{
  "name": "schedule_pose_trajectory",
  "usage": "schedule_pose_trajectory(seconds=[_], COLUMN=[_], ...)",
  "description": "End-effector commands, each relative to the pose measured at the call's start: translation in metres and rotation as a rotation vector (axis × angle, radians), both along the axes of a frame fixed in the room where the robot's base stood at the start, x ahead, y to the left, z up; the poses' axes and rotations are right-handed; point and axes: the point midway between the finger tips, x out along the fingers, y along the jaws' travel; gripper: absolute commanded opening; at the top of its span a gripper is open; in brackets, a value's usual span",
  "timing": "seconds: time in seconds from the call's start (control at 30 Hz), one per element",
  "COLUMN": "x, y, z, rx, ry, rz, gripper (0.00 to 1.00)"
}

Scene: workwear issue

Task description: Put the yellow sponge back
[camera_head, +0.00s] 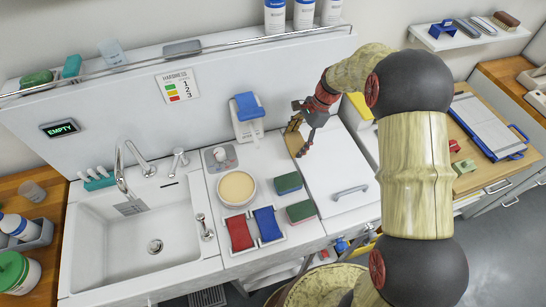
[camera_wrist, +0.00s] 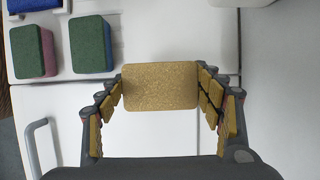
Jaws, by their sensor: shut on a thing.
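My gripper (camera_head: 302,138) is shut on the yellow sponge (camera_wrist: 160,86), a tan-yellow block with rounded corners. In the wrist view the sponge sits between the two padded fingers (camera_wrist: 160,98), its broad face toward the camera. In the head view a small part of the sponge (camera_head: 294,124) shows beside the fingers, above the white counter right of the blue-topped dispenser. Whether it touches the counter is unclear.
Two green-topped sponges, one blue below (camera_head: 289,182) and one pink below (camera_head: 299,211), lie left of the handled white lid (camera_head: 340,175). Nearby are a round tan-filled bowl (camera_head: 237,188), a red pad (camera_head: 239,233) and a blue pad (camera_head: 268,224). The sink (camera_head: 135,240) is left.

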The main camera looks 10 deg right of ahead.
Motion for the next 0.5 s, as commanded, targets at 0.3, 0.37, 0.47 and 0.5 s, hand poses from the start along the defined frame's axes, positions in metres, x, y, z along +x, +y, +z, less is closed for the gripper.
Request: schedule_pose_trajectory(seconds=[0.3,0.37,0.47,0.5], x=[-0.007,-0.008,-0.009,-0.011], y=[0.041,0.043,0.050,0.055], z=[-0.021,-0.023,-0.027,-0.029], rx=[-0.001,-0.001,-0.001,0.000], ry=[-0.002,-0.002,-0.002,-0.001], rz=[0.000,0.000,0.001,0.003], gripper=[0.39,0.39,0.39,0.39])
